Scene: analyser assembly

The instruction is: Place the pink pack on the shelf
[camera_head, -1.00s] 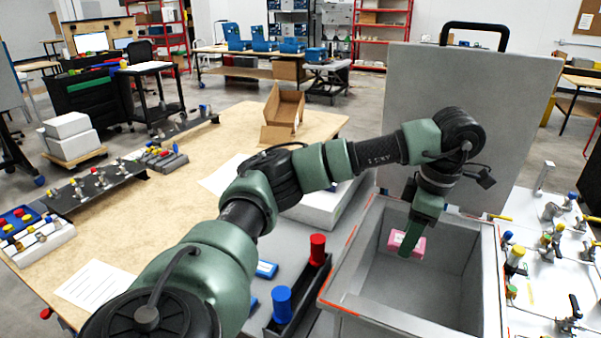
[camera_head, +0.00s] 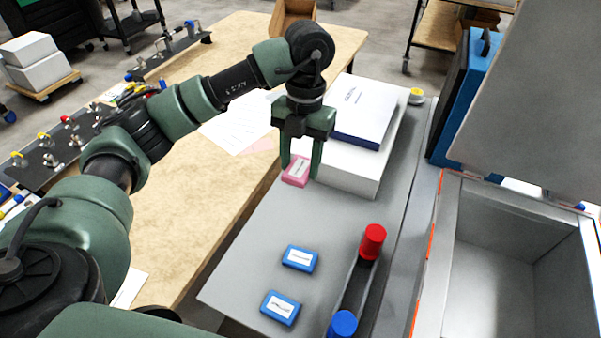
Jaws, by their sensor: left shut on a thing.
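The pink pack (camera_head: 296,173) has a white label. It is between the fingers of my left gripper (camera_head: 300,169), which is shut on it and points down. The pack is at the far left edge of the grey shelf surface (camera_head: 230,283), beside a white box. I cannot tell whether it touches the surface or hangs just above it. Two blue packs (camera_head: 299,258) and (camera_head: 280,308) with white labels lie nearer on the same surface. My right gripper is not in view.
A white box (camera_head: 345,164) with a book (camera_head: 363,112) on it stands right beside the pink pack. A dark holder with a red-capped (camera_head: 372,241) and a blue-capped piece (camera_head: 342,324) stands to the right. The open grey bin (camera_head: 470,295) is at the far right; a wooden table (camera_head: 190,220) at left.

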